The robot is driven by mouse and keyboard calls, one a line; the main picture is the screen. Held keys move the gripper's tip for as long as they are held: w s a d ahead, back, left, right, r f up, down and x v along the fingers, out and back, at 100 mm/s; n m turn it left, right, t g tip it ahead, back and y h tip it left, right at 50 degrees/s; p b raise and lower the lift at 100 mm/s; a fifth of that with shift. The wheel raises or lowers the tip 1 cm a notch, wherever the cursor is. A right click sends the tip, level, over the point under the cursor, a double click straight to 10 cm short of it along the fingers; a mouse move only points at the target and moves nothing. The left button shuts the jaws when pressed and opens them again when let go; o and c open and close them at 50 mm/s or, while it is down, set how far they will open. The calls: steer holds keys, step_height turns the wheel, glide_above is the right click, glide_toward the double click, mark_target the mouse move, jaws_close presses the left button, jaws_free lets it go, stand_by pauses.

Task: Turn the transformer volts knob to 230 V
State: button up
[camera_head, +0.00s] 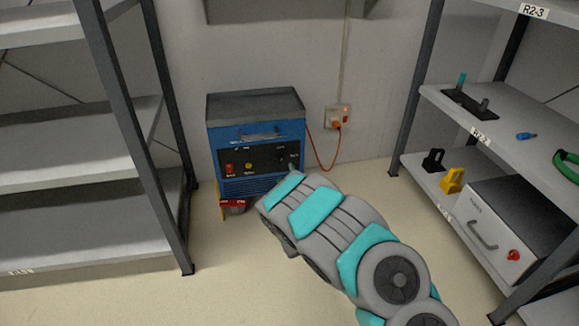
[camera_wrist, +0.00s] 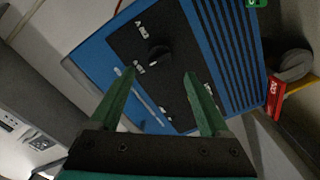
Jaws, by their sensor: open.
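The blue transformer box (camera_head: 257,133) stands on the floor by the back wall, with a black front panel (camera_head: 262,158). My arm reaches down to the right side of this panel, and my gripper is mostly hidden behind my arm there. In the wrist view my gripper (camera_wrist: 160,74) has its two green fingers apart and empty. A round black knob (camera_wrist: 158,55) sits on the panel just beyond the fingertips, roughly midway between them. I cannot tell that the fingers touch it. The small white labels beside it are too blurred to read, and its setting is unclear.
A red switch (camera_head: 229,168) and a yellow knob (camera_head: 248,165) are on the panel's left. An orange cable (camera_head: 319,152) runs to a wall socket (camera_head: 338,118). Shelves flank both sides; the floor between is clear.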

mark_target(281, 162)
steer(key=b+x, duration=0.1)
steer(key=x, duration=0.5)
steer(key=shift+w+a+f, duration=0.1)
steer(key=shift+w, duration=0.2)
steer(key=shift+w+a, duration=0.15)
steer(key=shift+w, duration=0.4)
jaws_close()
